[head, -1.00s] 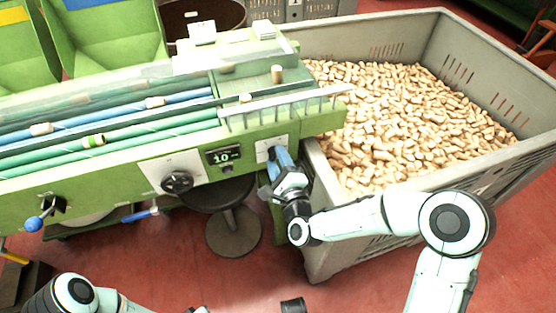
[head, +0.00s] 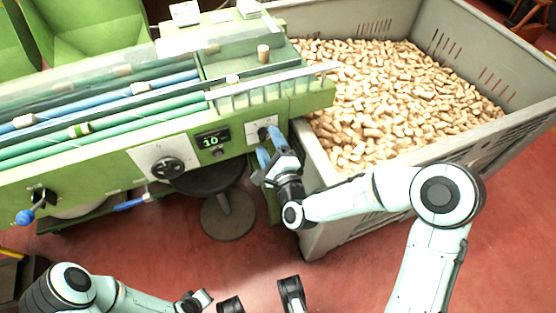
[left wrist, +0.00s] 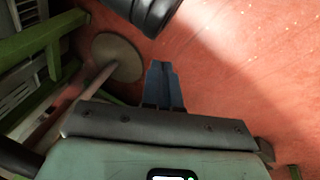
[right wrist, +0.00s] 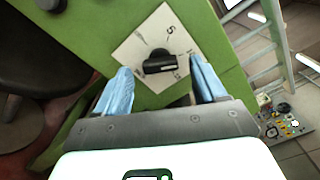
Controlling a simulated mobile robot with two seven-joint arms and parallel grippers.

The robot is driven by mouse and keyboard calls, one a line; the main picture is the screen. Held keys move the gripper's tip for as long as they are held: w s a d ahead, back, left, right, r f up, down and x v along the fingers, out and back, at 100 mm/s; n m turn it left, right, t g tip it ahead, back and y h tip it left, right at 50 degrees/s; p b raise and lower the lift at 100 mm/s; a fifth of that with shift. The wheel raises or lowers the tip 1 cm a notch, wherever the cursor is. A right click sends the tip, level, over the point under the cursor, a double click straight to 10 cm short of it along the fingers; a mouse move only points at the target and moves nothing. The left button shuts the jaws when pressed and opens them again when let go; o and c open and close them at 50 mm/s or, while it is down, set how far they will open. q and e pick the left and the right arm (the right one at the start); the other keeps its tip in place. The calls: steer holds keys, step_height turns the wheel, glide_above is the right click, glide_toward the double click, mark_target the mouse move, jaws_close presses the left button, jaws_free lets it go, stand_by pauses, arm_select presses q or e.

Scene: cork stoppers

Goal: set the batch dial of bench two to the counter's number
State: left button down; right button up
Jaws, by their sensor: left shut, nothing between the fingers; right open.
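A black dial knob (right wrist: 160,62) sits on a white numbered plate (right wrist: 135,50) on the green bench front. In the head view this plate (head: 254,127) is at the bench's right end, partly behind my right gripper. My right gripper (head: 270,148) is open, its two blue fingers apart just in front of the dial. In the right wrist view the gripper (right wrist: 163,88) has the knob between and beyond its fingertips, not visibly touched. The dark counter display (head: 212,140) reads 10 in green digits. My left gripper (left wrist: 164,80) is shut and empty over the floor.
A larger black knob (head: 168,168) on a white plate is left of the counter. A blue-ended lever (head: 27,216) sticks out farther left. A grey bin (head: 330,238) of corks stands right of the bench. Red floor in front is clear.

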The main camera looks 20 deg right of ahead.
arm_select(q)
steer(key=s+d+r+m+g+h+p, duration=0.1)
steer(key=s+d+r+g+p, duration=0.3)
steer(key=s+r+p, duration=0.8)
steer(key=shift+s+d+r+h+p, duration=0.3)
steer(key=shift+d+r+h+p, duration=0.1)
steer(key=shift+d+r+p, duration=0.15)
arm_select(e)
steer(key=s, duration=1.2)
steer(key=shift+d, duration=0.2)
steer(key=shift+s, duration=0.1)
